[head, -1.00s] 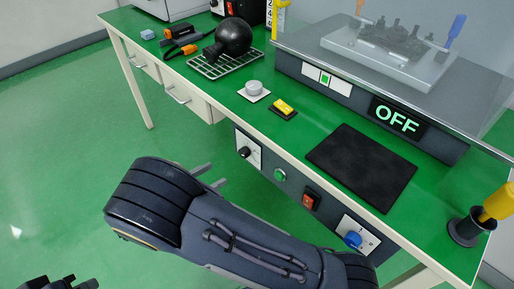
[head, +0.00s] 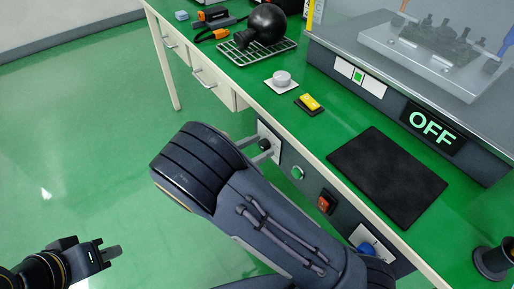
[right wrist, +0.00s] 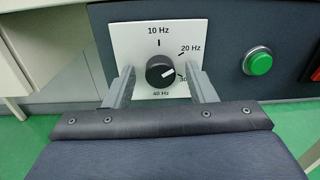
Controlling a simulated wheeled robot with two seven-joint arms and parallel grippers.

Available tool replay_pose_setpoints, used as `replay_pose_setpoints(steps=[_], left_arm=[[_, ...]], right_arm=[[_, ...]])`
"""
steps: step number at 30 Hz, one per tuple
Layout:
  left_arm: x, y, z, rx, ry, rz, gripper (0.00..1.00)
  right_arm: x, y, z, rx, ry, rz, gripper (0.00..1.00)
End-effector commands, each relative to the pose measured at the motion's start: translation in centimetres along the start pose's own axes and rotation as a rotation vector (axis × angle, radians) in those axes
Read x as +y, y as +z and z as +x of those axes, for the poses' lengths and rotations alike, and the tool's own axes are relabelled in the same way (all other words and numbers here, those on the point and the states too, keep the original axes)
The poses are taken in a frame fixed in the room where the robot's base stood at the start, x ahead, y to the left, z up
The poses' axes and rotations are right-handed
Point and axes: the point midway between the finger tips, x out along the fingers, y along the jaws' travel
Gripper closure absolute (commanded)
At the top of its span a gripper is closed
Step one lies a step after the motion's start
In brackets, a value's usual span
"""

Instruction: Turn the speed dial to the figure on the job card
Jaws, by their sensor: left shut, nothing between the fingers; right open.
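The speed dial is a black round knob (right wrist: 160,71) on a white plate (right wrist: 127,40) marked 10, 20, 30 and 40 Hz. Its white pointer line faces right, near the 20 to 30 Hz side; the exact figure is hard to tell. In the head view the knob (head: 265,145) is on the bench's front panel. My right gripper (head: 254,150) is open at the dial, and in the right wrist view its fingers (right wrist: 161,88) flank the knob with gaps on both sides. My left gripper (head: 111,253) is shut and empty over the floor. I cannot make out a job card.
Right of the dial are a green button (head: 298,172), a red switch (head: 326,202) and a blue knob (head: 367,249). The bench top holds a black mat (head: 388,176), a yellow switch (head: 311,102), a grey knob (head: 282,77) and a wire rack (head: 242,57). A display reads OFF (head: 433,123).

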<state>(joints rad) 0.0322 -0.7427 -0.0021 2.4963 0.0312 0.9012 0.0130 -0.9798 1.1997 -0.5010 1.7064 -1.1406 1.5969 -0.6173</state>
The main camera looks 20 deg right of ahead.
Motion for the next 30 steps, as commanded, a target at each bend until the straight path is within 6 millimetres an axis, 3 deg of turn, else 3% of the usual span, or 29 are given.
replay_pose_setpoints(steps=[5, 15, 30], left_arm=[[0.01, 0.0, -0.01, 0.0, 0.0, 0.0, 1.0], [0.0, 0.0, -0.01, 0.0, 0.0, 0.0, 1.0], [0.0, 0.0, 0.01, 0.0, 0.0, 0.0, 1.0]], right_arm=[[0.0, 0.02, 0.0, 0.0, 0.0, 0.0, 0.52], [0.0, 0.02, -0.03, 0.0, 0.0, 0.0, 0.94], [-0.01, 0.03, -0.06, 0.004, 0.0, 0.153, 0.94]])
